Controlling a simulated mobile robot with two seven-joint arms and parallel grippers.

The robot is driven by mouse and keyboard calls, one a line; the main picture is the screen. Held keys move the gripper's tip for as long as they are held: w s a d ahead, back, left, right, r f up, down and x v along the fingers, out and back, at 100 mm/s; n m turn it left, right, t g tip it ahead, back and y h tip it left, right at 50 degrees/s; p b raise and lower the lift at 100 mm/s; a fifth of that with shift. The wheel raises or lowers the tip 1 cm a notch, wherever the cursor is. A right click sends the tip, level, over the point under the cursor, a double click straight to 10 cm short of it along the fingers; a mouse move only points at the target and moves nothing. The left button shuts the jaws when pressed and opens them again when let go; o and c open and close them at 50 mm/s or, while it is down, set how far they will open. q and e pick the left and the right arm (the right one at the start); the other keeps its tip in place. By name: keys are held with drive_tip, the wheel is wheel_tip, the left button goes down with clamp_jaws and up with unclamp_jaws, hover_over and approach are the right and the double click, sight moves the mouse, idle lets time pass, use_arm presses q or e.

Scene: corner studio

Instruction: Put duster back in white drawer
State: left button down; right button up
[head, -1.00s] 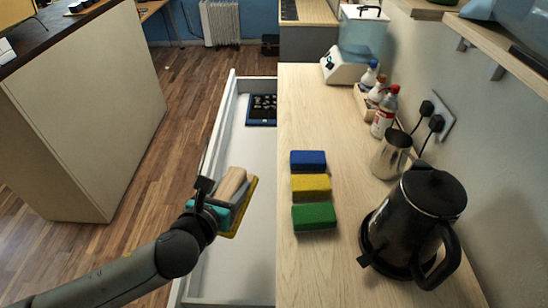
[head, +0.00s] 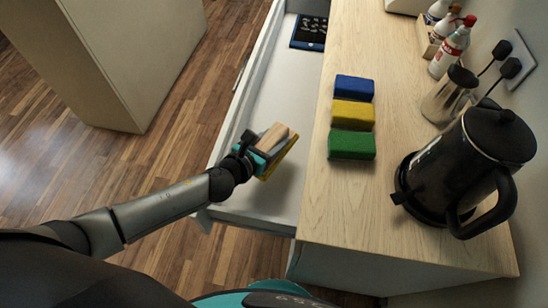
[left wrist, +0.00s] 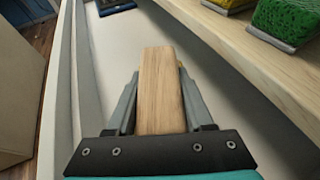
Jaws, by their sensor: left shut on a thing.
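The duster (head: 275,141) has a light wooden back and a yellow edge. My left gripper (head: 262,149) is shut on it, over the open white drawer (head: 275,103). In the left wrist view the duster's wooden block (left wrist: 161,90) sits between the two fingers of my left gripper (left wrist: 160,105). The drawer's pale floor (left wrist: 122,40) shows beyond and around it. I cannot tell whether the duster touches the drawer floor. My right gripper is not in view.
A blue tray of small dark items (head: 309,32) lies at the drawer's far end. Blue (head: 354,88), yellow (head: 352,114) and green (head: 351,145) sponges line the wooden counter (head: 400,60) right of the drawer. A black kettle (head: 480,150) and metal jug (head: 447,97) stand farther right.

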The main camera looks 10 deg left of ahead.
use_arm(q)
drive_tip(key=shift+f+b, duration=2)
drive_tip(key=shift+f, duration=1.3)
drive_tip(key=shift+f, duration=0.25)
drive_tip(key=shift+c, duration=1.4)
unclamp_jaws()
drive_tip(key=shift+r, duration=0.2)
drive_tip(key=shift+s+r, duration=0.1)
drive_tip(key=shift+s, duration=0.1)
drive_tip(key=p+v, duration=0.1)
drive_tip(key=v, duration=1)
drive_tip(key=shift+s+a+p, duration=0.2)
drive_tip(key=shift+p, duration=0.15)
drive_tip(key=shift+r, duration=0.15)
